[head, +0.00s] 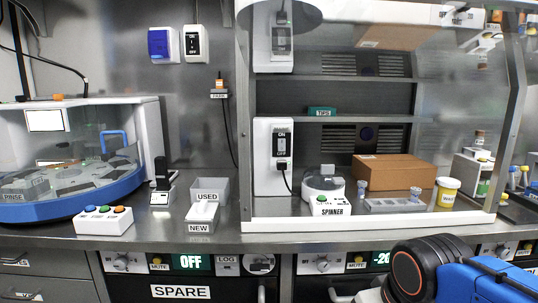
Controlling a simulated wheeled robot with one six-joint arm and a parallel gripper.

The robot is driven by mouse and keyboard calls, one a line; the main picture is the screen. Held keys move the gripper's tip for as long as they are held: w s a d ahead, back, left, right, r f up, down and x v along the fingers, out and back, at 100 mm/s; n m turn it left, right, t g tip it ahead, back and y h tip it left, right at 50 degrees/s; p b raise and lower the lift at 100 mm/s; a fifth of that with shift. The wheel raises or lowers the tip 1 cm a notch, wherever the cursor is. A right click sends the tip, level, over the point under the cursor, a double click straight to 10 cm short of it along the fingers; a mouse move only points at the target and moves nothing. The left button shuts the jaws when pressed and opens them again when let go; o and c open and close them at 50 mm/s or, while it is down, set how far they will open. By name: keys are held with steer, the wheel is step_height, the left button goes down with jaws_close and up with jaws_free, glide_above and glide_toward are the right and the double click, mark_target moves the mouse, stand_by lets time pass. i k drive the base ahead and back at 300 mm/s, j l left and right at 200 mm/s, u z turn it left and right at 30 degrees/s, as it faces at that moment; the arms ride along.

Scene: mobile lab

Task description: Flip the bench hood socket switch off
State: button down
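A white socket panel (264,178) stands at the left inside the glass-fronted hood, just above the bench. It carries a black switch (282,140) marked ON at the top and OFF at the bottom. The lever position is too small to tell. A black plug (283,166) with a cable sits in the socket below the switch. A similar white switch box (274,58) is higher on the hood's left side, and another switch (195,43) is on the wall outside. My arm shows at the lower right; my gripper is out of view.
A spinner (325,192), a brown box (393,172) and a yellow-labelled jar (446,192) stand in the hood. The hood's front frame (368,222) and slanted glass lie before them. USED and NEW trays (203,213) and a three-button box (103,220) stand left.

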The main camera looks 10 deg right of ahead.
mark_target(281, 142)
steer(key=z, duration=0.4)
steer(key=j+z, duration=0.65)
steer(key=z, duration=0.3)
steer(key=k+j+z, duration=0.15)
steer(key=z, duration=0.3)
steer(key=k+j, duration=0.2)
steer(key=j, duration=0.15)
steer(key=k+j+z, duration=0.1)
steer(key=j, duration=0.25)
steer(key=k+j+z, duration=0.1)
steer(key=k+j, duration=0.2)
